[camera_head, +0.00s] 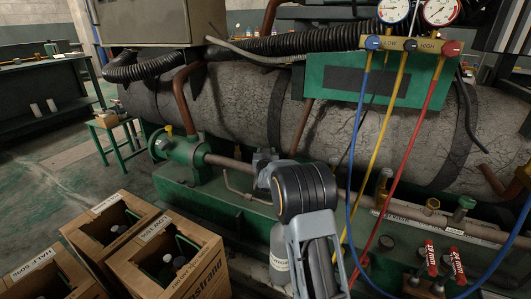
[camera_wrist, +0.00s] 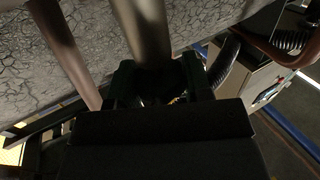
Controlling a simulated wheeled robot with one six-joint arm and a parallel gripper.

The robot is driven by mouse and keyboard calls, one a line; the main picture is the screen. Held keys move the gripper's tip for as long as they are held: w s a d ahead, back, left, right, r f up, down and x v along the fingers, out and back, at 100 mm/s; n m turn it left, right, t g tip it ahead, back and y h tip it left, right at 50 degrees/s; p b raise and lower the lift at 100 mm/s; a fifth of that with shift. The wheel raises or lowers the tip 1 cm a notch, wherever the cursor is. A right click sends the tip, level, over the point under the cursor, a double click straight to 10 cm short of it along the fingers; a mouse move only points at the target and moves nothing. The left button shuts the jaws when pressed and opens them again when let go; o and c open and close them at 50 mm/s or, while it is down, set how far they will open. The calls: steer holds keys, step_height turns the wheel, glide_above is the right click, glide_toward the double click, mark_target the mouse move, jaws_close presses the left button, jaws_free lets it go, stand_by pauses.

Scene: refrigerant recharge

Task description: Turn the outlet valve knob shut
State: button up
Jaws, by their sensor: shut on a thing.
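My gripper (camera_head: 262,160) is at the pipe that runs along the front of the grey tank, to the right of a green valve body (camera_head: 186,150). My wrist hides most of its fingers in the head view. In the wrist view, the dark gripper body (camera_wrist: 160,125) fills the lower middle, and green parts and a pipe (camera_wrist: 148,35) lie just beyond it. The gripper is shut on the outlet valve knob, which is mostly hidden in both views. How far the knob is turned cannot be seen.
The grey tank (camera_head: 235,95) runs across the back. Red, yellow and blue hoses (camera_head: 405,150) hang from a gauge manifold (camera_head: 405,43) at right. Open cardboard boxes (camera_head: 170,265) stand at lower left. Open floor lies at far left.

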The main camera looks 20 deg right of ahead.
steer(key=m+g+h+p, duration=0.1)
steer(key=h, duration=0.1)
steer(key=m+g+h+p, duration=0.1)
steer(key=m+h+p, duration=0.1)
steer(key=shift+w+a+r, duration=0.1)
steer(key=shift+a+r, duration=0.05)
steer(key=shift+r, duration=0.2)
steer(key=m+g+h+p, duration=0.2)
steer(key=g+h+p, duration=0.1)
steer(key=shift+m+p, duration=0.3)
steer(key=shift+p, duration=0.1)
steer(key=m+g+h, duration=0.1)
steer(key=m+g+h+p, duration=0.1)
steer(key=g, duration=0.1)
steer(key=shift+f+p, duration=0.25)
steer(key=shift+p, duration=0.05)
steer(key=shift+m+g+h+p, duration=0.35)
steer(key=shift+m+g+h, duration=0.35)
steer(key=shift+m+g, duration=0.65)
steer(key=shift+d+g, duration=0.2)
steer(key=shift+g, duration=0.25)
steer(key=o, duration=0.9)
steer(key=shift+a, duration=0.2)
steer(key=p+v, duration=0.3)
steer(key=v, duration=1)
steer(key=shift+a+f, duration=0.1)
steer(key=shift+a, duration=0.15)
